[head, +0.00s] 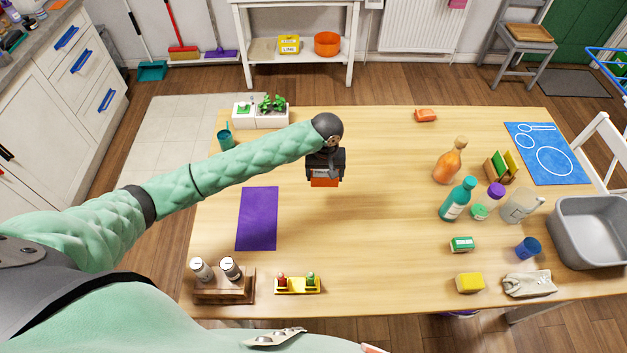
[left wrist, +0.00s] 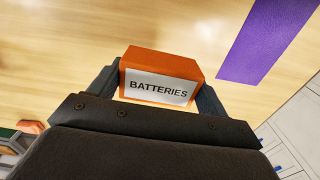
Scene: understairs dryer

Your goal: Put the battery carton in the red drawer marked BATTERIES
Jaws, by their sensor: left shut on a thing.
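The battery carton (left wrist: 160,78) is an orange box with a white label reading BATTERIES. It sits between the two fingers of my left gripper (left wrist: 158,90), which is shut on it. In the head view the carton (head: 324,182) shows under my left gripper (head: 325,170), over the middle of the wooden table. It appears to be held above the tabletop; the exact height is hard to tell. No red drawer marked BATTERIES shows in either view. My right gripper is not in view.
A purple mat (head: 257,218) lies left of the carton. Bottles, such as an orange one (head: 450,160) and a teal one (head: 458,199), stand on the right. A grey tub (head: 592,205) is at the right edge. A cabinet with blue-handled drawers (head: 83,62) stands at far left. The table's centre is clear.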

